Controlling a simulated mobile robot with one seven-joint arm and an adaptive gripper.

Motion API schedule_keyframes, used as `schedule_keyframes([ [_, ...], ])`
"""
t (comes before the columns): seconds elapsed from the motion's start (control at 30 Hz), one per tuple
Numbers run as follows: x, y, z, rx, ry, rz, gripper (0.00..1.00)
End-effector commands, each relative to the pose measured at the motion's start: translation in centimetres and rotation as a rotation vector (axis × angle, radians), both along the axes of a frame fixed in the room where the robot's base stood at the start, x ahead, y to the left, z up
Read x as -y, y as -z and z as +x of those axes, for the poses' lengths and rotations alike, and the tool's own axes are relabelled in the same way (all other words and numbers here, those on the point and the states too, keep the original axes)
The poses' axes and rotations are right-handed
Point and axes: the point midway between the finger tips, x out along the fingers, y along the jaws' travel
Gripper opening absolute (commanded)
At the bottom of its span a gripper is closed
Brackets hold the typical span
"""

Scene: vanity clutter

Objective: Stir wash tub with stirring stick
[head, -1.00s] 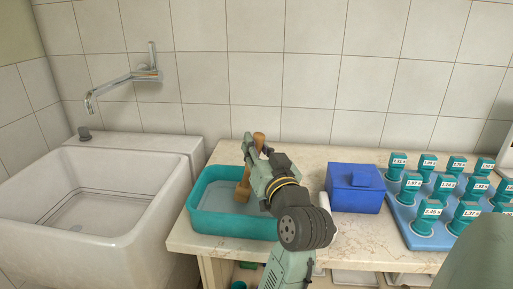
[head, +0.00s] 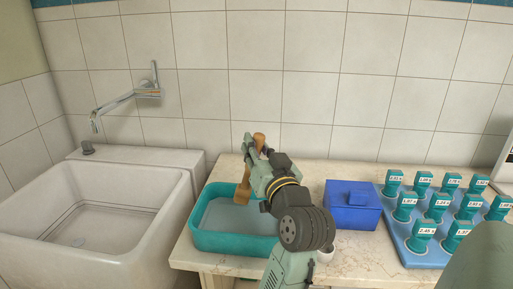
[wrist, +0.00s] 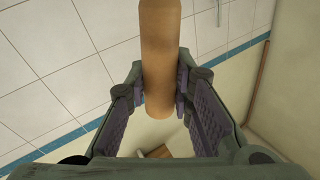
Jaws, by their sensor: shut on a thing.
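The teal wash tub (head: 232,244) stands on the counter beside the sink, with a flat grey surface inside that looks like liquid. My gripper (head: 255,150) is shut on the wooden stirring stick (head: 243,191), above the tub's back part. The stick is slightly tilted, its top poking above the fingers and its wider lower end over the tub's inside. I cannot tell whether that end touches the liquid. In the wrist view the stick (wrist: 160,60) runs between the two finger pads. My arm hides the tub's right side.
A white sink (head: 110,215) with a wall tap (head: 130,98) is at left. A blue lidded box (head: 352,207) stands right of my arm. A blue tray (head: 420,252) with several labelled teal items is farther right. A tiled wall closes the back.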

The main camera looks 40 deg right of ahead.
Motion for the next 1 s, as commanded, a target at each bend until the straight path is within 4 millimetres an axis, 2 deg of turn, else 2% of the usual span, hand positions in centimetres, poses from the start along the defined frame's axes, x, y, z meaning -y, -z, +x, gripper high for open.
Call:
schedule_keyframes([
  [0.3,0.0,-0.2,0.0,0.002,0.000,-0.002,0.00],
  [0.7,0.0,-4.0,0.0,0.003,0.000,-0.003,0.00],
  [1.0,0.0,-5.1,0.0,0.001,-0.001,-0.001,0.00],
])
